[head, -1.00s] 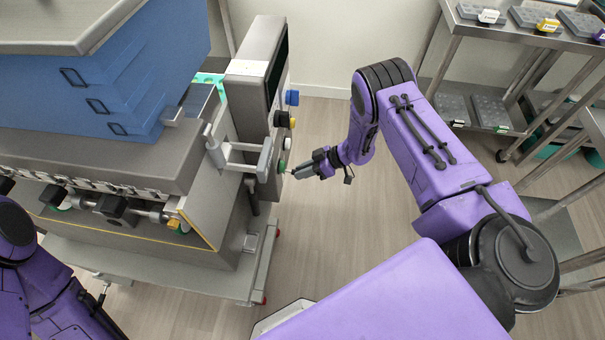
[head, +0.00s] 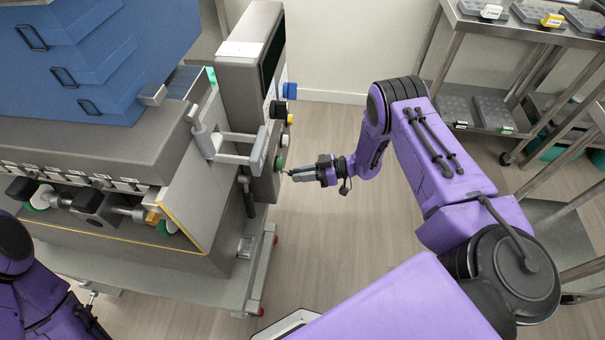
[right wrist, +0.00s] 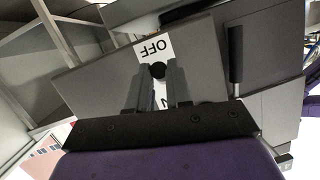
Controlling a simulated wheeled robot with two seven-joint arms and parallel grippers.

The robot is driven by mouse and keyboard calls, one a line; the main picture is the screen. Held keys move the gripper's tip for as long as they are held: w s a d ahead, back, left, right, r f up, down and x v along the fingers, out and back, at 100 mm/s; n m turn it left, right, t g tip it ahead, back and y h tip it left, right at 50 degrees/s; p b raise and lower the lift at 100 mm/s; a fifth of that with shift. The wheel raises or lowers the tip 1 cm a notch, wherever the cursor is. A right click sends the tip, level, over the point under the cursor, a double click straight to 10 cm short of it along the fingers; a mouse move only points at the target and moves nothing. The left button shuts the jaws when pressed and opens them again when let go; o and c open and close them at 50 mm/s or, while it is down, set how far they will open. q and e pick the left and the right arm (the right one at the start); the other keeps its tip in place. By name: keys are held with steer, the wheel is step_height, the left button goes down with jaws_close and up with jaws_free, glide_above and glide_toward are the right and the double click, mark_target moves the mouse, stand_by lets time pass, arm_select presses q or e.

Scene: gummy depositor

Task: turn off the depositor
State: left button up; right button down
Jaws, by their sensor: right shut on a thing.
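The depositor (head: 110,150) is the big grey machine at the left in the head view. Its upright control panel (head: 245,75) carries blue, black, yellow, white and green buttons or knobs on the right face. My right gripper (head: 290,173) is at the lower part of this face, just below the green button (head: 279,163). In the right wrist view my right gripper (right wrist: 158,80) is shut on a small black switch knob (right wrist: 158,70). An OFF label (right wrist: 153,48) is above the knob; a second label below is mostly hidden by the fingers.
A grey bracket handle (head: 235,150) sticks out beside the panel, left of my right gripper. A steel rack with trays (head: 540,30) is at the right. Open floor (head: 330,230) lies between.

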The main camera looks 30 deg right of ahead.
steer(key=c, duration=1)
jaws_free()
steer(key=shift+c, duration=0.2)
steer(key=v, duration=1)
steer(key=shift+s+d+b, duration=0.2)
steer(key=shift+b, duration=0.2)
